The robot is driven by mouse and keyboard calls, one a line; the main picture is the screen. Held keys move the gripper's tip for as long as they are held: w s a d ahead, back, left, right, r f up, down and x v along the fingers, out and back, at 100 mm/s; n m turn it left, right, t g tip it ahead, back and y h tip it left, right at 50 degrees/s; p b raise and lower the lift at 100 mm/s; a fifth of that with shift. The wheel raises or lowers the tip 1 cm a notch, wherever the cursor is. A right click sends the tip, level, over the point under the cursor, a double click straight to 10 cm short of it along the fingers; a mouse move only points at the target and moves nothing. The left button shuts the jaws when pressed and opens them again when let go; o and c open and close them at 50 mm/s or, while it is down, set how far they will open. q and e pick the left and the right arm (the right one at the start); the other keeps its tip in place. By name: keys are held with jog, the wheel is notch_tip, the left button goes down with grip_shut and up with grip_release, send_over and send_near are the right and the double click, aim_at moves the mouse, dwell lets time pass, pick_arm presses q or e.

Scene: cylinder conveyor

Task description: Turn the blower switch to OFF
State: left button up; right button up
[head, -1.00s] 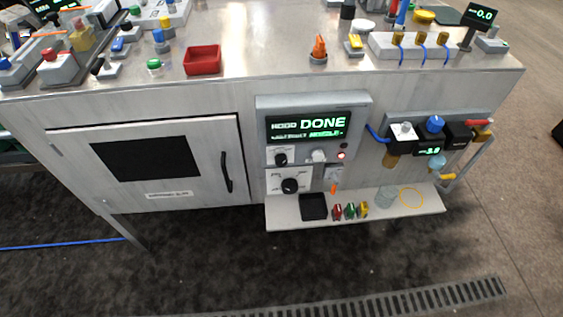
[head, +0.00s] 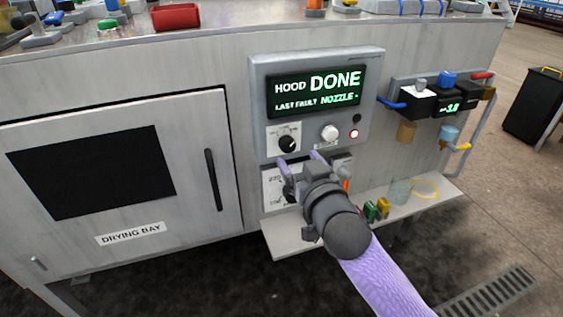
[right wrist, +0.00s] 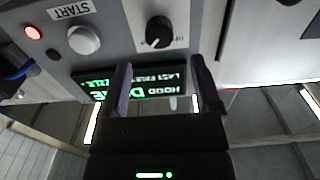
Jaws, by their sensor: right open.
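The control panel (head: 256,95) on the front of the bench carries a small black rotary knob (head: 287,144) on a white plate. That knob also shows in the right wrist view (right wrist: 159,32), just beyond the fingertips. The lettering is too small to tell which knob is the blower switch. My right gripper (head: 301,161) is open and empty in front of the panel, its fingers (right wrist: 161,68) spread apart. My left gripper is out of view.
A white round START button (head: 329,133) and a lit red lamp (head: 354,133) are right of the small knob. The display (head: 316,91) reads DONE. A shelf (head: 285,241) juts out below. The drying bay door handle (head: 213,180) is left; valves and a gauge (head: 448,108) are right.

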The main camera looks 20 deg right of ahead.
aim_at(289, 147)
jog(key=w, duration=0.1)
jog(key=w+b, duration=0.1)
jog(key=w, duration=0.1)
jog(key=w+b, duration=0.1)
jog(key=w, duration=0.1)
jog(key=shift+f, duration=0.35)
jog(key=shift+w+r+b, duration=0.25)
jog(key=shift+w+b, duration=0.1)
jog(key=shift+w, duration=0.15)
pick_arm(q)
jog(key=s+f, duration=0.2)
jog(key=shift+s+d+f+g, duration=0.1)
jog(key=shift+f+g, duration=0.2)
pick_arm(e)
jog(key=shift+c, duration=0.3)
jog(key=c, duration=0.7)
jog(key=shift+a, duration=0.1)
jog(key=shift+c, duration=1.4)
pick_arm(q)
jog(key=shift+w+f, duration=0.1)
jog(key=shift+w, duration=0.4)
pick_arm(e)
grip_shut()
